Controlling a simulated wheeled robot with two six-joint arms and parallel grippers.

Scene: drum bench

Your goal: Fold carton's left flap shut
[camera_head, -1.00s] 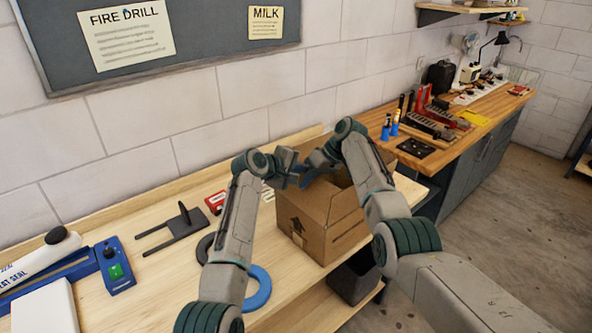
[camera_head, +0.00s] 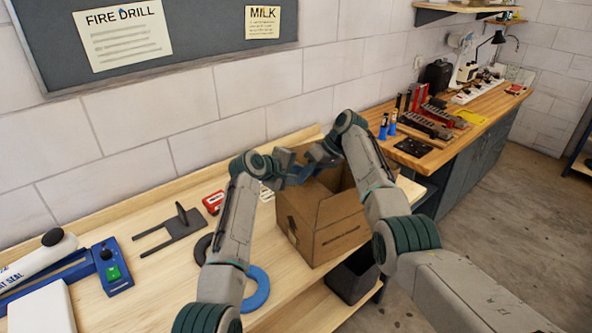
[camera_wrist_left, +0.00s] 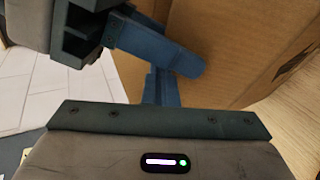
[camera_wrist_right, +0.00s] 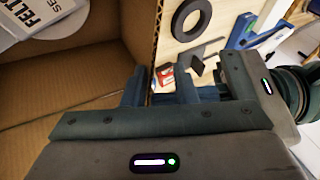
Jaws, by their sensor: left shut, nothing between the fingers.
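The brown carton (camera_head: 340,232) stands open-topped at the right end of the light bench. My left gripper (camera_head: 298,176) is shut and empty at the carton's far left upper edge; the left wrist view shows its fingers (camera_wrist_left: 156,86) close beside brown cardboard (camera_wrist_left: 225,45). My right gripper (camera_head: 316,162) is just beyond it, over the carton. In the right wrist view its fingers (camera_wrist_right: 160,88) look apart, with a carton wall's edge (camera_wrist_right: 146,45) between them. The grippers hide the left flap's outline, so I cannot tell its angle.
A white labelled item (camera_wrist_right: 40,14) lies inside the carton. A blue ring (camera_head: 257,290), black forked tool (camera_head: 178,226), red-and-white box (camera_head: 213,202) and blue sealer (camera_head: 112,268) lie on the bench left of it. A dark bin (camera_head: 352,278) is below.

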